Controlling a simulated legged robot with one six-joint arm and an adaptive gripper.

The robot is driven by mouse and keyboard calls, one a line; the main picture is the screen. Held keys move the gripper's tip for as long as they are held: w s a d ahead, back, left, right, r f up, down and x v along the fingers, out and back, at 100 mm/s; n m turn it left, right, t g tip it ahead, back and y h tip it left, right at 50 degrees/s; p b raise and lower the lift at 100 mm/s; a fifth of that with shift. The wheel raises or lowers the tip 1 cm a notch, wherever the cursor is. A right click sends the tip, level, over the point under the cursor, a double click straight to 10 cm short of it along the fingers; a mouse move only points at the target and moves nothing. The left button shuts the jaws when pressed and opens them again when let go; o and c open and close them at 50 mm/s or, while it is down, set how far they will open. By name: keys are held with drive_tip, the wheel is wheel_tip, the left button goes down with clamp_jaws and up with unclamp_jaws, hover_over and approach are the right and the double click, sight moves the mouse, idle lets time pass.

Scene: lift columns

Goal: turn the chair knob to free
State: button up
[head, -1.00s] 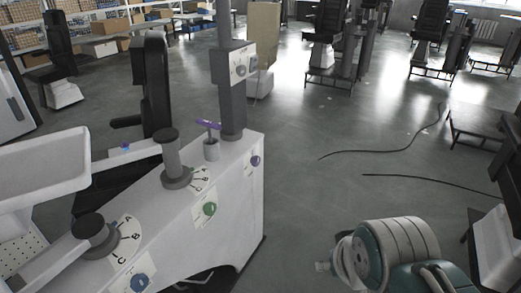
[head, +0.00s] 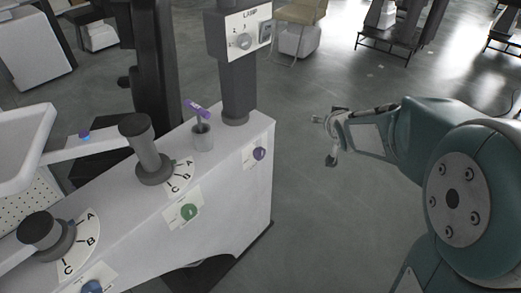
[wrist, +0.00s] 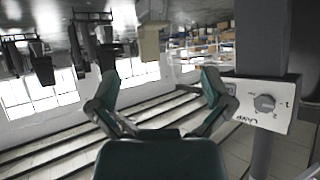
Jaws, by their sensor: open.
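The white console carries a green round knob (head: 188,211), a purple knob (head: 259,153) and a blue knob (head: 92,286), each on a small plate on its side. Their labels are too small to read, so I cannot tell which is the chair knob. A grey knob (head: 244,41) sits on the panel marked LAMP; it also shows upside down in the wrist view (wrist: 265,103). My gripper (head: 332,138) is right of the console, apart from every knob. In the wrist view my gripper (wrist: 158,82) has its fingers spread, with nothing between them.
Two lever dials (head: 147,157) (head: 40,232) marked A, B, C and a purple-topped tool in a cup (head: 202,134) stand on the console. The lamp column (head: 239,88) rises at its far end. Open floor (head: 330,230) lies right of the console.

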drive_tip(key=w+a+f+y, duration=0.2)
drive_tip(key=w+f, duration=0.3)
drive_tip(key=t+y, duration=0.1)
drive_tip(key=y, duration=0.9)
approach(262, 156)
drive_tip(key=x, duration=1.1)
drive_tip(key=shift+a+r, duration=0.1)
drive_tip(key=shift+r, duration=0.05)
drive_tip(key=shift+c, duration=0.3)
drive_tip(key=c, duration=0.9)
